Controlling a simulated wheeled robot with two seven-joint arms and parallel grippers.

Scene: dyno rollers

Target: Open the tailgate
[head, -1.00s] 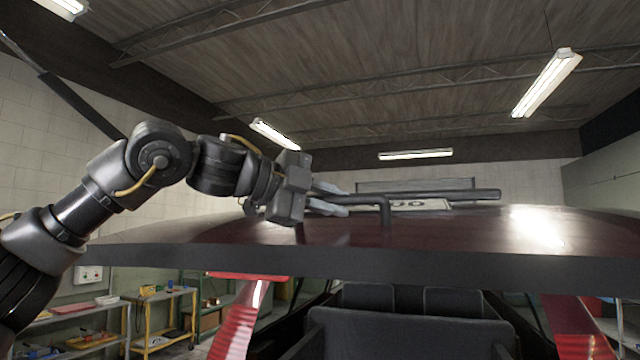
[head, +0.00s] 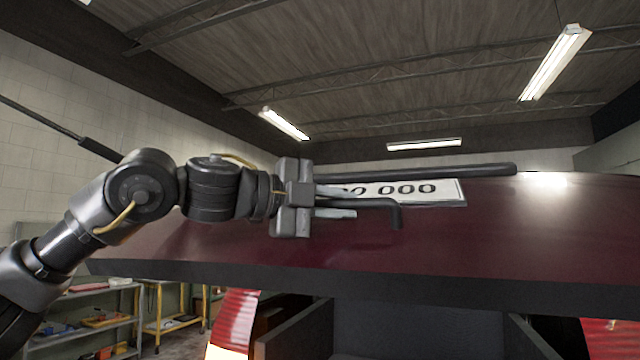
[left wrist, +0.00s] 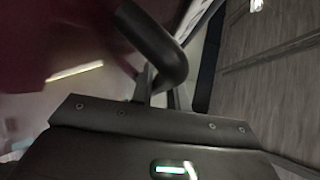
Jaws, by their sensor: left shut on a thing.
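The tailgate (head: 480,225) is a dark red panel, raised and tilted, with its dark lower edge crossing the head view above the open rear of the car. A dark bent handle (head: 397,215) stands out from its outer face, below the white number plate (head: 440,190). My left gripper (head: 338,203) is shut on the handle, near the plate's left end, and its fingers partly hide the bar. In the left wrist view the handle's thick bend (left wrist: 160,50) rises beyond the gripper body, between the fingers. My right gripper is not in view.
A long dark bar (head: 440,171) runs above the plate. Red tail lights (head: 235,318) flank the rear opening. Shelves with tools (head: 95,320) and a yellow-framed bench (head: 175,325) stand at the left. Ceiling lamps hang well above.

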